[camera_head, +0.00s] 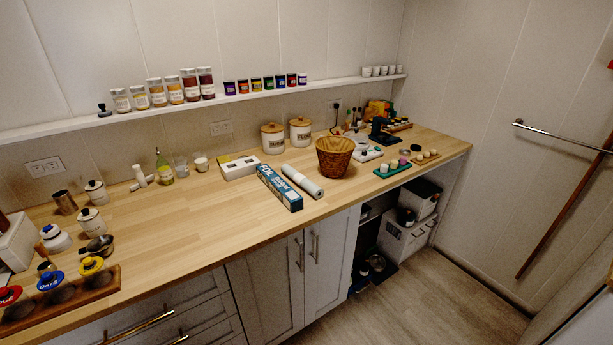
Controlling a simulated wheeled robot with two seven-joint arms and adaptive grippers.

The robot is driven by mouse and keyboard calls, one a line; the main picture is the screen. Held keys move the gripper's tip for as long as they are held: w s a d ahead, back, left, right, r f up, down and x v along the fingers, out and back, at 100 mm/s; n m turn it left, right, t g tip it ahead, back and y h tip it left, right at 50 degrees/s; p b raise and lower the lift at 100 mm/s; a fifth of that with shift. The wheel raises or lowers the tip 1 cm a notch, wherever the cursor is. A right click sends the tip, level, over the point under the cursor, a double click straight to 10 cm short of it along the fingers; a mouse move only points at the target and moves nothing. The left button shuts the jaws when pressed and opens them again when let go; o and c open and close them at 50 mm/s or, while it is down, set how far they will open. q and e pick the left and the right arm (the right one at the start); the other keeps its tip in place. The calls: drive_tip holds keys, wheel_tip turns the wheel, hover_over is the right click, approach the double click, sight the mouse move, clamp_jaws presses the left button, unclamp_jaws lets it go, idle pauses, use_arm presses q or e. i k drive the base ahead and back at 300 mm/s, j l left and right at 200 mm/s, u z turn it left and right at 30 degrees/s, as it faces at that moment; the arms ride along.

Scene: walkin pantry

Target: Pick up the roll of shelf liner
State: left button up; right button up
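The roll of shelf liner (302,181) is a pale, light grey-white cylinder lying on the wooden counter (205,222) near its middle. It lies at a slant, one end toward the wall and the other toward the front edge. A long blue box (279,187) marked as foil lies close along its left side; I cannot tell whether they touch. A brown wicker basket (334,156) stands just to its right. Neither of my grippers shows in this view.
A white box (239,166) and two lidded canisters (273,138) stand behind the roll. A shelf with jars (190,85) runs along the wall. Spice jars and a wooden rack (65,298) occupy the left end.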

sight(301, 181)
drive_tip(key=i+l+u, duration=0.1)
drive_tip(key=i+l, duration=0.65)
drive_tip(key=l, duration=0.2)
drive_tip(key=i+l+u, duration=0.15)
drive_tip(key=i+l, duration=0.25)
drive_tip(key=l, duration=0.1)
